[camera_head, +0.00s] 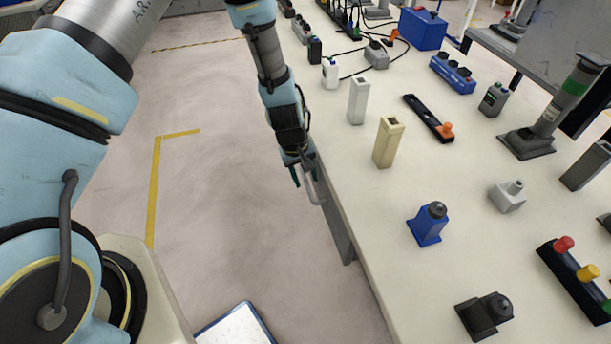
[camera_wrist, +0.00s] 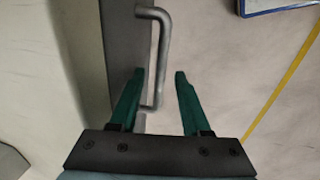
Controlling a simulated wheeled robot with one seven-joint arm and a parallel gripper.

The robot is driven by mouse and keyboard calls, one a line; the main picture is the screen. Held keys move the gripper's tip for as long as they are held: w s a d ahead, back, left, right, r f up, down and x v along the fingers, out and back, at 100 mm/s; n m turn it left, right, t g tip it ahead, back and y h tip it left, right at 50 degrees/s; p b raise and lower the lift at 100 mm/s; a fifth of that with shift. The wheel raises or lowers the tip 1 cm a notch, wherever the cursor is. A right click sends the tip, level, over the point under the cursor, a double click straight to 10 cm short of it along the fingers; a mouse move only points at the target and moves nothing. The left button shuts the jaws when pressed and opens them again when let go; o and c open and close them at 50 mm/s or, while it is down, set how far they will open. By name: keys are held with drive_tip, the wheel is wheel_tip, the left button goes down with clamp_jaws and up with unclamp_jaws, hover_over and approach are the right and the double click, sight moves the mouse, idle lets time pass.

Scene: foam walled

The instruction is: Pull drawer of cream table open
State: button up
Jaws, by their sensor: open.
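The cream table (camera_head: 370,215) runs along the right of the head view. Its grey drawer front (camera_head: 338,232) shows below the table edge, and also in the wrist view (camera_wrist: 124,45). A grey bar handle (camera_head: 319,190) stands out from the drawer front; the wrist view shows its long bar (camera_wrist: 162,50). The drawer looks closed. My gripper (camera_head: 303,174) is beside the table edge at the handle. In the wrist view my open green fingers (camera_wrist: 159,74) lie one on each side of the bar, with the left finger on the drawer side. Whether they touch it cannot be told.
On the table stand a beige block (camera_head: 388,142), a white block (camera_head: 358,101), a blue device (camera_head: 428,223) and several other devices. The floor left of the table is open, with yellow lines. A blue-edged white board (camera_head: 236,327) lies low at the bottom.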

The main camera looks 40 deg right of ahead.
drive_tip(key=shift+f, duration=0.4)
clamp_jaws()
idle(1.3)
